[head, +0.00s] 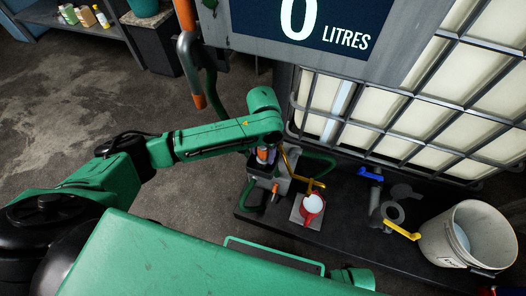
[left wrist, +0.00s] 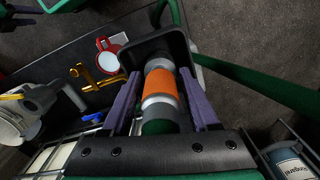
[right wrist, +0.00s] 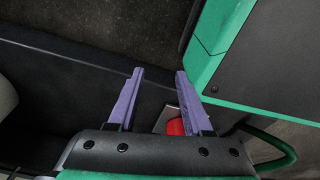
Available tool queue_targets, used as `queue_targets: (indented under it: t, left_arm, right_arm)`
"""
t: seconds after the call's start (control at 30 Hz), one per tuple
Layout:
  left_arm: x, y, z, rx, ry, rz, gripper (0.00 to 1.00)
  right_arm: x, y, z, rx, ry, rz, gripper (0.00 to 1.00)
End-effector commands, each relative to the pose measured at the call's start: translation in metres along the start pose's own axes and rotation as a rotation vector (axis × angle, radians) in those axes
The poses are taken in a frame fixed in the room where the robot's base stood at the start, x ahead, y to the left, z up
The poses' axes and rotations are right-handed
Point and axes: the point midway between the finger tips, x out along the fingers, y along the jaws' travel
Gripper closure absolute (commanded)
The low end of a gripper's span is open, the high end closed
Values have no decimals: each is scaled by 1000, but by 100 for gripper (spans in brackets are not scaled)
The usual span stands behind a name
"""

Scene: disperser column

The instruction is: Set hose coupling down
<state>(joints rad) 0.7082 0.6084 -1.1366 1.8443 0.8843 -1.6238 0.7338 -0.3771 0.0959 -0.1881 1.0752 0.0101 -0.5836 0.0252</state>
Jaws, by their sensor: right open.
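The hose coupling (left wrist: 160,85), grey with an orange band, stands between the purple fingers of my left gripper (left wrist: 160,74) in the left wrist view. Its far end sits in a dark square holder (left wrist: 183,43), and green shows at its near end. The fingers are spread on both sides of it, with a narrow gap at the left finger; contact on the right is hard to tell. In the head view my left gripper (head: 265,156) is over the holder, and the coupling is mostly hidden. My right gripper (right wrist: 159,73) is open and empty in the right wrist view.
A red-rimmed white cup (head: 313,203) and yellow lever (head: 290,170) are close beside the holder. A blue-handled valve (head: 371,174) and white bucket (head: 455,238) stand farther right. The caged tank (head: 410,120) rises behind. A green hose loop (head: 325,163) passes near the holder.

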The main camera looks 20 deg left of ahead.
Motion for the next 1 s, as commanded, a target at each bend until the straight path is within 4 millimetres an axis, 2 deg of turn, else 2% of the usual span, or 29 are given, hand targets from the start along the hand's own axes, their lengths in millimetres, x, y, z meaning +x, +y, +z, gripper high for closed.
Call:
queue_targets:
  t: [0.33, 0.4, 0.6, 0.7, 0.8, 1.0]
  left_arm:
    - [-2, 0, 0, 0, 0, -1, 28]
    - [-11, 0, 0, 0, 0, 0, 28]
    - [-56, 0, -1, 1, 2, 1, 28]
    - [-72, 0, -1, 0, 1, 1, 28]
    - [-78, 0, 0, -1, -2, 1, 28]
    - [-78, 0, 0, -1, -2, 1, 28]
  right_arm:
    - [1, 0, 0, 0, 0, 0, 50]
    - [-3, 0, -1, -1, 3, 0, 50]
    - [1, 0, 28, -13, -7, 1, 50]
    - [3, 1, 38, -17, -8, 2, 50]
    - [4, 1, 43, -20, -7, 2, 50]
    - [6, 1, 43, -20, -7, 2, 50]
